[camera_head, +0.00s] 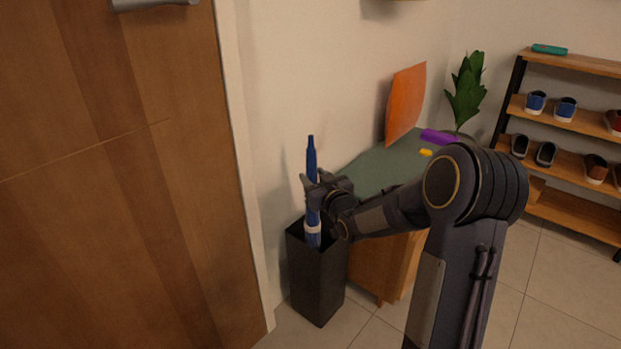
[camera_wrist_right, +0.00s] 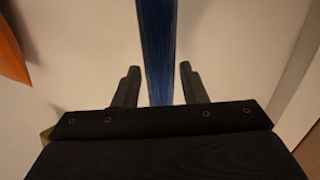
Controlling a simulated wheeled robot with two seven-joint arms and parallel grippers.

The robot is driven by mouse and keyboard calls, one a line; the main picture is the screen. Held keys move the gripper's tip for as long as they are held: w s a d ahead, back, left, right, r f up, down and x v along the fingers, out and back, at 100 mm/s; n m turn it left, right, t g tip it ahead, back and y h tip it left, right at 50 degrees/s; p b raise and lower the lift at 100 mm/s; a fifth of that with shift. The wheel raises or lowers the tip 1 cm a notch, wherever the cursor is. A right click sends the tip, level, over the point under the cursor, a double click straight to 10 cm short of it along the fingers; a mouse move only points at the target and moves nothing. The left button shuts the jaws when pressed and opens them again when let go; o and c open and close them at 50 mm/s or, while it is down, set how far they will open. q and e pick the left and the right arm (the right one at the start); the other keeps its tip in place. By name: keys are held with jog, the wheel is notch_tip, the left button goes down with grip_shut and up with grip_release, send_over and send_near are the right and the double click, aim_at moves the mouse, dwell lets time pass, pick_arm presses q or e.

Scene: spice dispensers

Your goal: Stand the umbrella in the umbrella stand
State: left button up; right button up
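The blue umbrella (camera_head: 312,160) is upright beside the wall, with a white band near its lower visible part. Its lower end is inside the opening of the dark square umbrella stand (camera_head: 316,283), which hides the tip. My right gripper (camera_head: 312,185) is at the umbrella's upper part, above the stand. In the right wrist view, its two fingers (camera_wrist_right: 158,85) are spread apart on either side of the umbrella shaft (camera_wrist_right: 157,45), with a visible gap at the right finger. My left gripper is out of view.
A wooden door (camera_head: 110,200) is at the left. A cabinet with a green top (camera_head: 375,170) stands right of the umbrella stand, with an orange panel (camera_head: 405,103) and a purple object (camera_head: 438,137) on it. A shoe rack (camera_head: 570,147) is at the far right.

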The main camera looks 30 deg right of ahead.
jog(key=o, duration=0.3)
jog(key=shift+s, duration=0.1)
jog(key=s+a+y+p, duration=0.1)
jog(key=s+a+p, duration=0.1)
jog(key=s, duration=0.6)
jog(key=shift+a+r+n, duration=0.2)
jog(key=shift+r+n, duration=0.05)
jog(key=shift+n, duration=0.05)
dwell(0.5)
